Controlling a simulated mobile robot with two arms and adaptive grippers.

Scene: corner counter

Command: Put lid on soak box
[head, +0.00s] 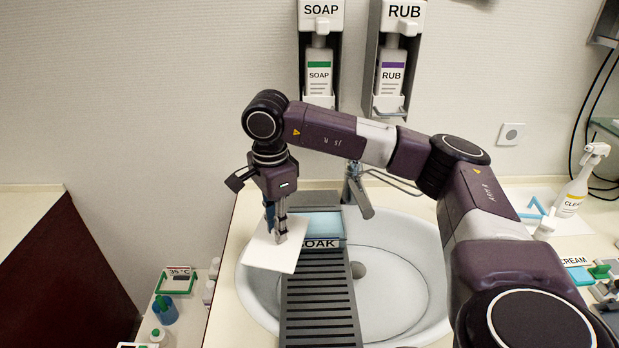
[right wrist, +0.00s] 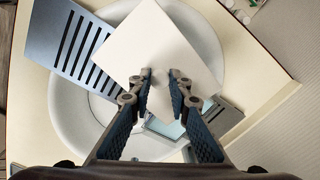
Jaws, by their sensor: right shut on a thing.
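The lid (head: 272,254) is a flat white square plate. My right gripper (head: 278,226) is shut on it from above. The lid hangs tilted over the left part of the sink, left of and in front of the soak box. In the right wrist view the lid (right wrist: 170,38) spreads out beyond the fingertips (right wrist: 160,78). The soak box (head: 322,224) has an open top with light blue inside and a SOAK label in front. Its left part is hidden by the gripper and lid. It also shows partly behind the right finger in the right wrist view (right wrist: 160,127). My left gripper is out of view.
The soak box stands on a dark slatted rack (head: 318,310) across the white sink (head: 400,270). The tap (head: 358,190) is close behind the box. Soap (head: 319,70) and rub (head: 390,72) dispensers hang on the wall. A spray bottle (head: 578,185) stands at right.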

